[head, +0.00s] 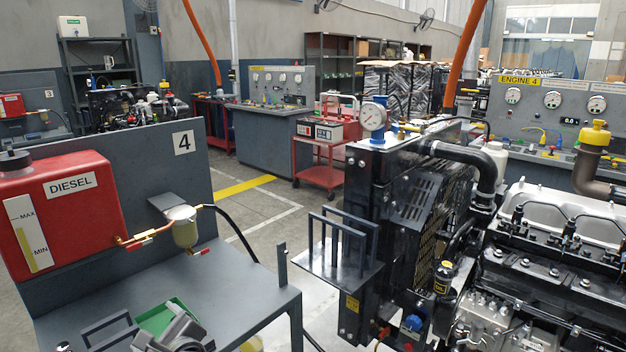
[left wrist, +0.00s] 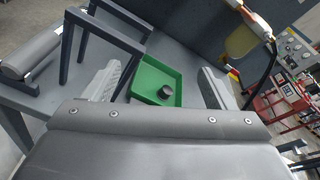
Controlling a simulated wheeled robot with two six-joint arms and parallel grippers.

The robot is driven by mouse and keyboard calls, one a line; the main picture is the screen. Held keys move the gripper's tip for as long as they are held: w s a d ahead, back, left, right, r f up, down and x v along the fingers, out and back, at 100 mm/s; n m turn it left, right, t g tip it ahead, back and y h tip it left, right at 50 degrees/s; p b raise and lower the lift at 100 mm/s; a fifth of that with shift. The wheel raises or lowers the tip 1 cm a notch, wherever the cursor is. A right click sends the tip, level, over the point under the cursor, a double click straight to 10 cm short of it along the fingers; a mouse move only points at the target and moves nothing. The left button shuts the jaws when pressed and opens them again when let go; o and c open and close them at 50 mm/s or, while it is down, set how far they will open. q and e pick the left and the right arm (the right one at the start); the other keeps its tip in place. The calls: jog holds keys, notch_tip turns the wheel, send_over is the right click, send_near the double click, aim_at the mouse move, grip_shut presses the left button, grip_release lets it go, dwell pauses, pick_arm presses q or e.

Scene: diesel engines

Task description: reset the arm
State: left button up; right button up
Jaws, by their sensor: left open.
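My left gripper (head: 176,336) is low in the head view, over the grey bench in front of the red diesel tank. In the left wrist view its two fingers (left wrist: 160,72) stand wide apart with nothing between them. Beyond the fingers a green tray (left wrist: 162,76) lies on the bench, with a small dark round part (left wrist: 171,87) in it. The tray (head: 160,314) is partly hidden by the gripper in the head view. My right gripper is not in view.
The red diesel tank (head: 60,215) and a fuel filter (head: 184,228) stand at the bench's back. A dark frame rack (left wrist: 104,40) and a grey cylinder (left wrist: 28,56) are beside the tray. The engine (head: 540,260) with its radiator fills the right. The bench's right part is clear.

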pick_arm(q)
jog(key=s+a+f+n+g+h, duration=0.3)
jog(key=s+f+n+h, duration=0.2)
jog(key=s+f+n, duration=0.85)
jog(key=s+d+f+n+g+h, duration=0.2)
jog(key=s+n+h, duration=0.15)
jog(key=s, duration=0.55)
jog(key=s+d+f+n+g+h, duration=0.15)
jog(key=s+n, duration=0.25)
jog(key=s, duration=0.5)
notch_tip(320, 180, down, 25)
jog(key=a, duration=0.1)
jog(key=s+d+f+g, duration=0.1)
jog(key=s+f+g, duration=0.1)
jog(key=s+f, duration=1.3)
jog(key=shift+f+h, duration=0.4)
jog(key=shift+f, duration=0.2)
